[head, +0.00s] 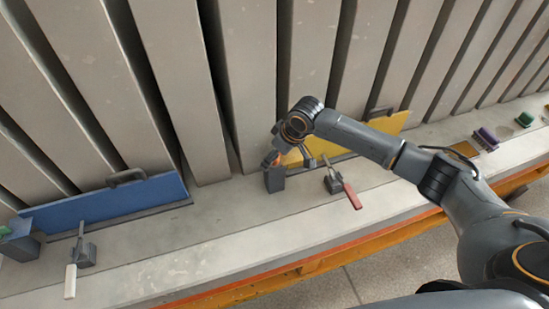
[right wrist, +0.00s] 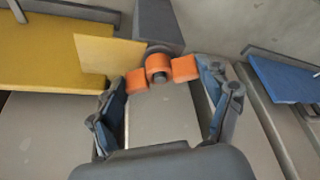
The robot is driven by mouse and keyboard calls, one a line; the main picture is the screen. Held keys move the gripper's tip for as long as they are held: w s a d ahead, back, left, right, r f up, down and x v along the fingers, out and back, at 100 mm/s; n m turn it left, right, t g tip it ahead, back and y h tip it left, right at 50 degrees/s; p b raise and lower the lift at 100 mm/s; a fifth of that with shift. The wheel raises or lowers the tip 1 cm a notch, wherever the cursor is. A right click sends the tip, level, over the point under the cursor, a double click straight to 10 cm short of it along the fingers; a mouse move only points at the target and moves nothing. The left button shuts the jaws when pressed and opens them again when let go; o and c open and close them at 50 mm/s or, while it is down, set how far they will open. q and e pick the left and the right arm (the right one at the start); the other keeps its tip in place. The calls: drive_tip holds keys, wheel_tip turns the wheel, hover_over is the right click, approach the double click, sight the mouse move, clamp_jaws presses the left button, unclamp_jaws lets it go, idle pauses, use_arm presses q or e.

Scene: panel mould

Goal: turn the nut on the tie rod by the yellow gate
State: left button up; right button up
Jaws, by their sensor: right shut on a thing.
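The orange nut (head: 271,157) sits by a dark grey block (head: 274,181) at the left end of the yellow gate (head: 378,133). In the right wrist view the nut (right wrist: 158,66) has a round middle and two side wings. My right gripper (head: 278,151) reaches it from above and covers part of it in the head view. Its fingers (right wrist: 164,82) stand on both sides of the nut, shut on it. The tie rod is mostly hidden behind the nut and gripper. My left gripper is not in view.
A clamp with a red handle (head: 352,196) stands just right of the nut. The blue gate (head: 110,199) and a white-handled clamp (head: 70,281) are on the left. Tall grey panels (head: 250,80) rise behind. A purple part (head: 487,139) lies at the right.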

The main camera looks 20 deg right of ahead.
drive_tip(key=shift+n+g+y, duration=0.3)
drive_tip(key=shift+n+g, duration=0.1)
drive_tip(key=shift+n, duration=0.8)
drive_tip(key=shift+w+d+f+n+g+y+b, duration=0.1)
drive_tip(key=shift+n+g+y+b, duration=0.1)
drive_tip(key=shift+n+b, duration=0.3)
drive_tip(key=shift+f+n+g+y+b, duration=0.1)
drive_tip(key=shift+n+g+b, duration=0.1)
drive_tip(key=shift+n, duration=0.5)
drive_tip(key=shift+r+n, duration=0.15)
drive_tip(key=shift+n, duration=0.35)
drive_tip(key=shift+f+n+g+b, duration=0.25)
drive_tip(key=shift+n+g+b, duration=0.35)
drive_tip(key=shift+n+b, duration=0.5)
drive_tip(key=shift+n+y, duration=0.3)
drive_tip(key=shift+n, duration=0.1)
drive_tip(key=shift+r, duration=0.2)
